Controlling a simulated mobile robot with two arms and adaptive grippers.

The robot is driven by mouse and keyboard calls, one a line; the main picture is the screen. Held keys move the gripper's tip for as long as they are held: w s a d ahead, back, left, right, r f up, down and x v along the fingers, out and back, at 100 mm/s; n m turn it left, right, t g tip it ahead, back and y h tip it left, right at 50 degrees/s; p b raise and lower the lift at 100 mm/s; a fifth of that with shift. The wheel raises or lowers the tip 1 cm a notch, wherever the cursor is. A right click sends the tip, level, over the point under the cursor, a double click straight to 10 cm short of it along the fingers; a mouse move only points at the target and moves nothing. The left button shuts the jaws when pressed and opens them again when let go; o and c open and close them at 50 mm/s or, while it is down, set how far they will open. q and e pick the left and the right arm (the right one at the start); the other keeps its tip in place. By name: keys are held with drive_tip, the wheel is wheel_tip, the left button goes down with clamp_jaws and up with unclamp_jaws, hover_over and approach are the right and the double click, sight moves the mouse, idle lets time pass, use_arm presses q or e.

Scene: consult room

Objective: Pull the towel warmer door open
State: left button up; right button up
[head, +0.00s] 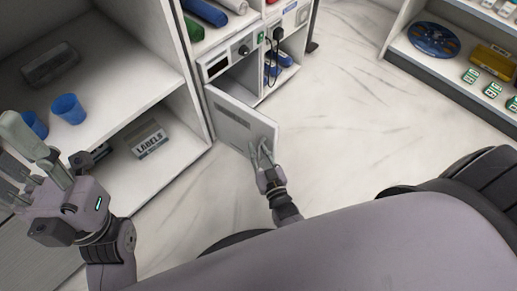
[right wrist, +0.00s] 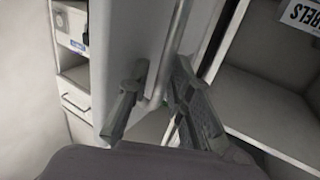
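The towel warmer (head: 217,68) is a white unit with a dark display, in the shelving at the top centre of the head view. Its door (head: 232,122) stands swung out from the front, with open space behind it. In the right wrist view the door (right wrist: 122,40) is a pale panel with a vertical bar handle (right wrist: 171,48). My right gripper (head: 262,148) is at the door's free edge; its fingers (right wrist: 160,80) close around the handle from both sides. My left gripper (head: 28,160) is at the far left, fingers apart and empty, away from the door.
Blue cups (head: 68,109) and a labels box (head: 149,139) sit on shelves at left. Rolled towels (head: 205,12) lie above the warmer. A shelf with a blue disc (head: 434,40) stands at right. The marble floor (head: 335,110) between is clear.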

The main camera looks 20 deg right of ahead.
drive_tip(key=shift+o, duration=0.8)
drive_tip(key=shift+s, duration=0.1)
drive_tip(key=s, duration=0.7)
drive_tip(key=shift+s, duration=0.15)
drive_tip(key=shift+a, duration=0.1)
